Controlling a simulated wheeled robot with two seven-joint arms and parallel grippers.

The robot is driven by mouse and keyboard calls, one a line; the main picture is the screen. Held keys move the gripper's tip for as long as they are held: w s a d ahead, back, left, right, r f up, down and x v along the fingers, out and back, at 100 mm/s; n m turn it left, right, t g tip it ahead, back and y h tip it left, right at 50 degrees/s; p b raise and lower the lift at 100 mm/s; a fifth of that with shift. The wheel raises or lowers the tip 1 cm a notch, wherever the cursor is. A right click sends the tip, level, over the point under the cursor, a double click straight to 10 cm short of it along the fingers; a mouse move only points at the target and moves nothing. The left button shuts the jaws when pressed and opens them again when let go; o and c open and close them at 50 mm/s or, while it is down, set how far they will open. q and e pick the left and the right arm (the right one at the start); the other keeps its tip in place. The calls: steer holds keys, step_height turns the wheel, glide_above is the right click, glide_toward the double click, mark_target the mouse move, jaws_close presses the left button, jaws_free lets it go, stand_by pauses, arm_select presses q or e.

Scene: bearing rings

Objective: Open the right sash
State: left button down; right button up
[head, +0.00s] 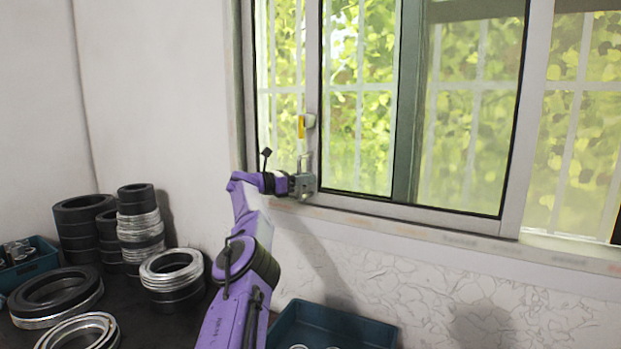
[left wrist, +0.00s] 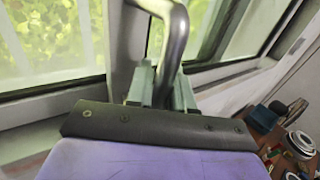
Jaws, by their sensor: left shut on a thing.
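The window (head: 312,60) fills the upper right of the head view, with several glass panes in pale frames; I cannot tell clearly where the right sash begins and ends. A pale upright stile with a white and yellow latch (head: 308,124) stands above my left gripper (head: 303,180). My left gripper is at the lower part of this stile. In the left wrist view its fingers (left wrist: 160,88) are shut on a bent grey metal handle (left wrist: 176,40), which rises between them. My right gripper is not in view.
Stacked black and metal bearing rings (head: 140,235) stand on a dark table at the lower left. A teal tray (head: 30,268) sits at the far left, and another teal bin (head: 335,325) lies below the window. The sill (head: 420,228) is clear.

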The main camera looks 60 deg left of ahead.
arm_select(q)
steer(key=c, duration=1.1)
jaws_free()
steer(key=s+b, duration=0.6)
steer(key=s, duration=0.4)
steer(key=shift+s+a+b, duration=0.25)
steer(key=shift+a+b, duration=0.15)
steer(key=shift+a, duration=0.05)
